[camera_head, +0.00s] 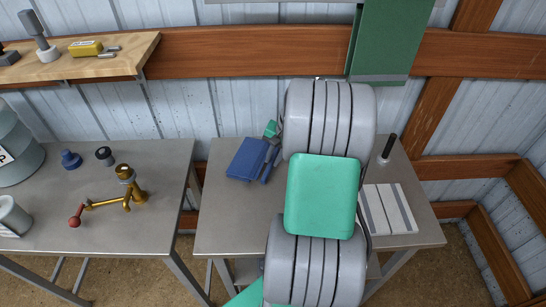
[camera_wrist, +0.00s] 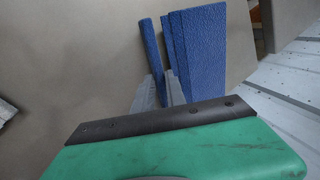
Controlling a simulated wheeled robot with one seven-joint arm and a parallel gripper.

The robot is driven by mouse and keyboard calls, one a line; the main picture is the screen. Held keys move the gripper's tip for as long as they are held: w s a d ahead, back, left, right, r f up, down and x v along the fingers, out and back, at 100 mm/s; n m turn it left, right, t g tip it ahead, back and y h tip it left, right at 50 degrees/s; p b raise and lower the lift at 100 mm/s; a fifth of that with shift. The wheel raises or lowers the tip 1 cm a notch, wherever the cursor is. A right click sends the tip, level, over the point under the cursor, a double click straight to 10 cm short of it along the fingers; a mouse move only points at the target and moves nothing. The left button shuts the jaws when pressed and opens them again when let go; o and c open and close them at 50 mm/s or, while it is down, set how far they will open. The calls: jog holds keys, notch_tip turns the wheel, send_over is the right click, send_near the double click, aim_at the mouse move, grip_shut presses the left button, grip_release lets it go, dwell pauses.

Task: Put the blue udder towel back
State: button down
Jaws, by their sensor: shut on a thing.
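The blue udder towel (camera_head: 246,159) shows as folded, flat blue layers over the right-hand grey table, left of my arm. My gripper (camera_head: 271,146) is at its right side, partly hidden by my arm. In the wrist view the towel (camera_wrist: 204,45) has a textured surface, with a narrow blue strip split off at its left. My grey fingers (camera_wrist: 160,91) are closed on its near end. I cannot tell whether the towel touches the tabletop.
The right-hand table (camera_head: 228,220) also holds a white-and-grey striped panel (camera_head: 401,207) and a black-topped cylinder (camera_head: 388,149). A green board (camera_head: 380,38) hangs at the wall. The left table (camera_head: 60,225) bears a brass fitting (camera_head: 127,190). A wooden shelf (camera_head: 130,55) is at upper left.

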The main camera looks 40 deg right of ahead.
jog(key=shift+f, duration=0.2)
jog(key=c, duration=1.3)
grip_release()
jog(key=shift+r, duration=0.1)
jog(key=shift+p+v, duration=2.75)
jog(key=shift+v, duration=0.65)
jog(key=shift+w+a+r, duration=0.1)
jog(key=shift+w+a, duration=0.05)
notch_tip(320, 180, up, 4)
jog(key=p, duration=0.3)
